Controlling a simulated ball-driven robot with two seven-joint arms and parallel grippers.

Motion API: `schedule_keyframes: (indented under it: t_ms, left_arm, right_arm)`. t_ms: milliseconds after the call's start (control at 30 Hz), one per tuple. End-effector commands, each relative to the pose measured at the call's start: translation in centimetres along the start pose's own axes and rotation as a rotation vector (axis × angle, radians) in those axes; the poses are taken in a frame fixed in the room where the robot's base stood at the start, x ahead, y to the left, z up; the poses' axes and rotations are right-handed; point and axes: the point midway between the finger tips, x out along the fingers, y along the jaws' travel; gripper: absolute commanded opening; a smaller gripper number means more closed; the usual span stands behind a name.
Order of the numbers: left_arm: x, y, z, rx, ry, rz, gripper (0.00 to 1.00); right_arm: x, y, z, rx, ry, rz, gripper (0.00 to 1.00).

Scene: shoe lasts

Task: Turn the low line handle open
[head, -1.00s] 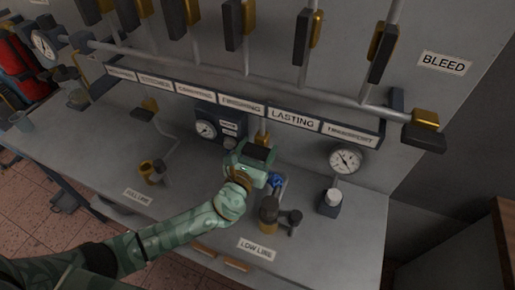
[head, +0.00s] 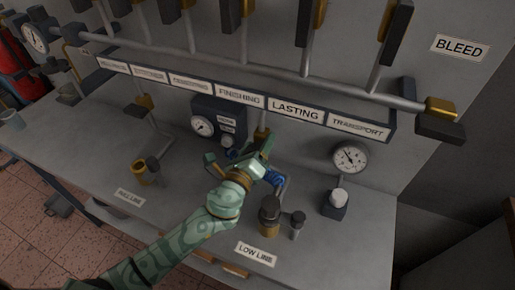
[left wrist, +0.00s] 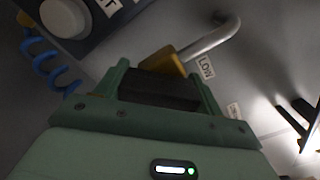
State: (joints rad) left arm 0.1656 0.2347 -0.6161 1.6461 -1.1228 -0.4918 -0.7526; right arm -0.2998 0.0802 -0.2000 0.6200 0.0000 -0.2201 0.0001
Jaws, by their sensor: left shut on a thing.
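My left gripper (head: 262,158) is over the bench in the middle of the head view, in front of the small gauge box. In the left wrist view its two green fingers (left wrist: 162,82) stand on either side of a dark block, the low line handle (left wrist: 155,92), and are shut on it. A brass valve body (left wrist: 163,62) with a bent grey pipe is just beyond the block, beside a label reading LOW (left wrist: 206,67). In the head view my gripper mostly hides the handle; brass shows above it (head: 262,133). My right gripper is not in view.
A LOW LINE plate (head: 256,253) lies near the bench front, below a dark and brass fitting (head: 269,216). A blue coiled hose (head: 273,178) is close beside my gripper. A labelled rail (head: 240,96) and hanging levers are above. A gauge (head: 350,158) stands to the right.

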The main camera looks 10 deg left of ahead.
Motion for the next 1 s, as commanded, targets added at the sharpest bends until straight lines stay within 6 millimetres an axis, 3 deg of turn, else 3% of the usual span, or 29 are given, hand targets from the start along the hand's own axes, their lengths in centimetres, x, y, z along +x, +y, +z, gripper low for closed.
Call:
schedule_keyframes:
  t_ms: [600,1000]
  left_arm:
    - [0.0,0.1,0.0,-0.564,-0.002,0.002,0.45]
    - [0.0,0.1,0.0,-0.776,-0.001,0.002,0.45]
  right_arm:
    - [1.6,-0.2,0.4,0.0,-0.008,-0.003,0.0]
    - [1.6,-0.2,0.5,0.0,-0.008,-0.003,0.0]
